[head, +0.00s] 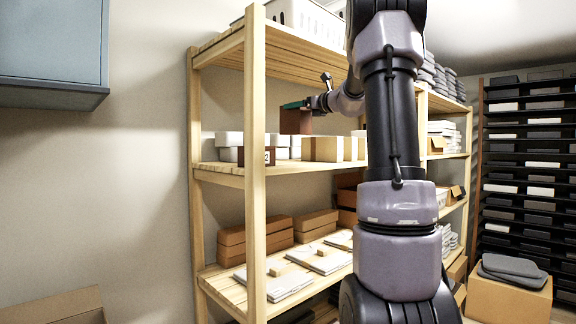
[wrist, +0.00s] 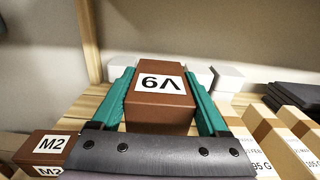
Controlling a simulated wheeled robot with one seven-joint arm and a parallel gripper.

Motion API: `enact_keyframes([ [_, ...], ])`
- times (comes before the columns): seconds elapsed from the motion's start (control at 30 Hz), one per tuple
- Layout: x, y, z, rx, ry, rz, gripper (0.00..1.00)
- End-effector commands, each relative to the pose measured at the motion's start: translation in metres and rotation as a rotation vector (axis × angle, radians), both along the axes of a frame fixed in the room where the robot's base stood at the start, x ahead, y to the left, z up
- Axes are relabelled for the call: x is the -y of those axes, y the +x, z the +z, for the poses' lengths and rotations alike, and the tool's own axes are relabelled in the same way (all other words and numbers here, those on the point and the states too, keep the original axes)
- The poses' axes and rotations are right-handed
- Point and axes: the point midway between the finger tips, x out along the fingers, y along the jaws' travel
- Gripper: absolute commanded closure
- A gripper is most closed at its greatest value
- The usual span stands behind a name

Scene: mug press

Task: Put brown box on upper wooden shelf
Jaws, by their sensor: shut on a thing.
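The brown box (wrist: 160,104) has a white label that reads V9 upside down in the wrist view. My gripper (wrist: 161,85) has its two green fingers on either side of the box and is shut on it. In the head view the box (head: 296,121) is above the middle level of the wooden shelf (head: 228,172), with my gripper (head: 297,105) at its top. The box is upright. The top level (head: 290,42) of the shelf is above my gripper.
Another brown box (wrist: 47,147) marked M2 stands at left in the wrist view. Tan boxes (wrist: 265,130) stand at right, and white boxes (wrist: 226,78) behind. A white basket (head: 305,20) sits on the top level. A shelf post (head: 256,160) stands in front.

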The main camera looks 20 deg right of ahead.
Motion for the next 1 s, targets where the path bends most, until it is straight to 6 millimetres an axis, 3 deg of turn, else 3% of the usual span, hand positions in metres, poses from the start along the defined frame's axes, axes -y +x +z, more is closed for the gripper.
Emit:
enact_keyframes([
  [0.17,0.005,-0.010,-0.002,-0.004,-0.005,-0.003,1.00],
  [0.4,0.003,-0.009,-0.044,-0.009,0.000,0.000,1.00],
  [0.8,0.004,-0.009,-0.093,-0.007,-0.001,-0.001,1.00],
  [1.0,0.003,-0.009,-0.100,-0.003,-0.004,-0.001,1.00],
])
